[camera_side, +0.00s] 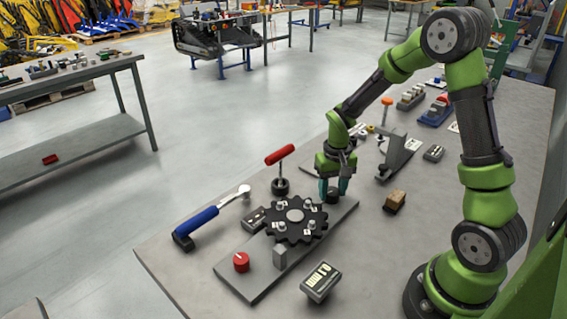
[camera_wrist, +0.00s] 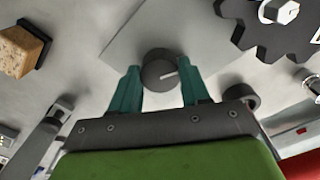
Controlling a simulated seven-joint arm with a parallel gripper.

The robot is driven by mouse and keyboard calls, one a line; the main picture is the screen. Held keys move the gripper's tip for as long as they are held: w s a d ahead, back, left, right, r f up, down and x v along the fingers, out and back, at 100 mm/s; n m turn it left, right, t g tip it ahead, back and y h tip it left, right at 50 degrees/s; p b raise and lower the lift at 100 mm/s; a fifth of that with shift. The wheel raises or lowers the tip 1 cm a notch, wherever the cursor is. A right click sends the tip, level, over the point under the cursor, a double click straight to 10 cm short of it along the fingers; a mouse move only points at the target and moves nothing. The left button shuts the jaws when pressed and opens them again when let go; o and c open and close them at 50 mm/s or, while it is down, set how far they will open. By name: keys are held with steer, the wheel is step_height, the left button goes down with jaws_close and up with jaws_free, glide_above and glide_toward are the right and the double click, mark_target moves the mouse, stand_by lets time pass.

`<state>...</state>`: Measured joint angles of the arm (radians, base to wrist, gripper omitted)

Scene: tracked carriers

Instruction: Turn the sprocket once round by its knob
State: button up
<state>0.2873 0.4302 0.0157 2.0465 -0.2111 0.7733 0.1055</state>
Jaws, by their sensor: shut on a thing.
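The black toothed sprocket (camera_side: 295,216) lies flat on a grey plate (camera_side: 262,283), with several pale bolts around its hub; part of it also shows at the top right of the wrist view (camera_wrist: 262,38). A dark round knob (camera_side: 333,197) stands at the plate's far right end, beside the sprocket and apart from it. In the wrist view this knob (camera_wrist: 157,72) carries a white line on its top. My gripper (camera_side: 333,187) points down over it, with its teal fingers on both sides, shut on it. A red knob (camera_side: 241,262) stands at the plate's near left end.
A small grey block (camera_side: 279,257) stands on the plate by the sprocket. A blue-handled wrench (camera_side: 205,219), a red-handled tool (camera_side: 280,160) and a labelled box (camera_side: 321,281) lie around the plate. A brown block (camera_side: 395,201) and a grey bracket (camera_side: 397,155) are to the right.

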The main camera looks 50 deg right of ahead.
mark_target(332, 191)
steer(key=n, duration=0.5)
steer(key=shift+n, duration=0.3)
steer(key=n, duration=0.5)
steer(key=shift+d+n, duration=0.1)
steer(key=shift+n, duration=0.2)
steer(key=n, duration=1)
steer(key=shift+w+n, duration=0.1)
steer(key=shift+n, duration=0.3)
steer(key=o, duration=1.1)
steer(key=shift+c, duration=0.2)
steer(key=shift+r, duration=0.1)
step_height(332, 191, up, 17)
